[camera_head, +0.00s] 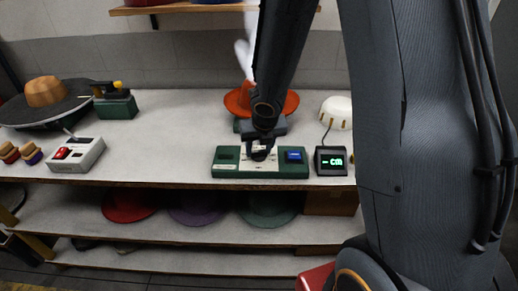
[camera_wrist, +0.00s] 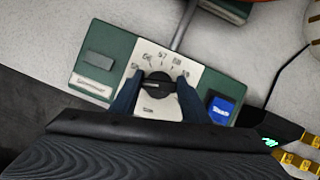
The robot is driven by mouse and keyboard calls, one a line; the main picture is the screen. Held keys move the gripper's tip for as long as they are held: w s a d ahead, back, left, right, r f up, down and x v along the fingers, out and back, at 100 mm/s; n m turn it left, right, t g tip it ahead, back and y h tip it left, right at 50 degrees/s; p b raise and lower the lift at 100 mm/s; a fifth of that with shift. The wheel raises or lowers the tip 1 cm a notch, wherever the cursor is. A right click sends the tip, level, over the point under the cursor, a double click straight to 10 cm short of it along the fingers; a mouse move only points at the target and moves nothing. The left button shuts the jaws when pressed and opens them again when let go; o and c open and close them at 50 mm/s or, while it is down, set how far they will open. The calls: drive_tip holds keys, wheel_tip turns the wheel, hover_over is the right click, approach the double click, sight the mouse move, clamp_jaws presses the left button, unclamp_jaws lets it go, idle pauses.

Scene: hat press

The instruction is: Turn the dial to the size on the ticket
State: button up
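A dark round dial (camera_wrist: 158,83) sits on a cream scale plate (camera_wrist: 185,52) in the middle of a green box (camera_head: 228,170).
A blue button (camera_head: 294,156) is at the box's right end, beside a small display (camera_head: 331,161) reading "- cm". An orange hat (camera_head: 240,103) stands behind.

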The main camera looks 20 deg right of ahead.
drive_tip(key=shift+c, duration=0.9)
